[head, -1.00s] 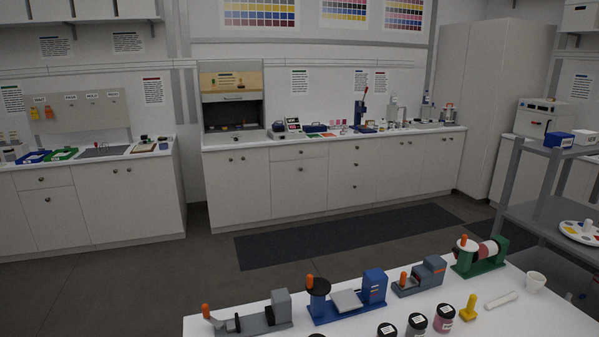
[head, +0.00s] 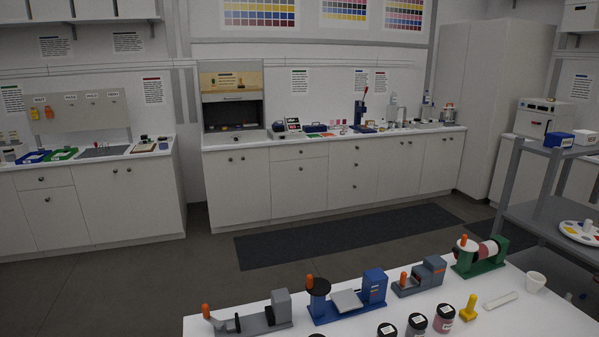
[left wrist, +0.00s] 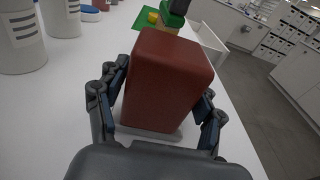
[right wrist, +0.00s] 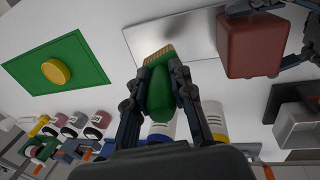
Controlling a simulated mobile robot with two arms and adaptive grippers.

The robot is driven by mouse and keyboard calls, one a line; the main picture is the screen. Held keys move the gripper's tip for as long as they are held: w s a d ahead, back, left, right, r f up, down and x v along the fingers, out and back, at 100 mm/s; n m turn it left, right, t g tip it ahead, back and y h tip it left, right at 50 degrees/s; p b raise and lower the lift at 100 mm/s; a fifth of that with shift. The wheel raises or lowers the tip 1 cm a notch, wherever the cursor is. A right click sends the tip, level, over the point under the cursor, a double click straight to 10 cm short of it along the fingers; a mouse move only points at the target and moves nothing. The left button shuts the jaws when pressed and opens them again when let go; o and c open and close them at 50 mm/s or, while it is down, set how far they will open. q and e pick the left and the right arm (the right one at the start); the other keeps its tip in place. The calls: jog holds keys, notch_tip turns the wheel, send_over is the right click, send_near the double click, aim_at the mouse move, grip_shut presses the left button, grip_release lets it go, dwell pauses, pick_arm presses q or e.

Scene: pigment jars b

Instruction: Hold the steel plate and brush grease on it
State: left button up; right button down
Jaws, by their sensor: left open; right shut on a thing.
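My right gripper (right wrist: 162,75) is shut on the green handle of a brush (right wrist: 160,95) with tan bristles. The bristles overlap the near edge of the shiny steel plate (right wrist: 150,36) in the right wrist view; I cannot tell whether they touch it. My left gripper (left wrist: 160,88) is open, its fingers on either side of a dark red block (left wrist: 165,75). The block also shows in the right wrist view (right wrist: 253,45), at the plate's right end. A thin grey edge shows under the block in the left wrist view. Neither gripper shows in the head view.
A green mat (right wrist: 85,62) with a yellow disc (right wrist: 56,71) lies left of the plate. White labelled containers (left wrist: 20,40) stand at the left wrist view's upper left. Several bench devices (head: 346,301) and jars (head: 416,324) stand on the white table (head: 530,318).

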pick_arm(q)
jog(key=c, duration=1.2)
jog(key=shift+s+f+b, duration=0.1)
jog(key=shift+f+b, duration=0.2)
jog(key=shift+b, duration=0.15)
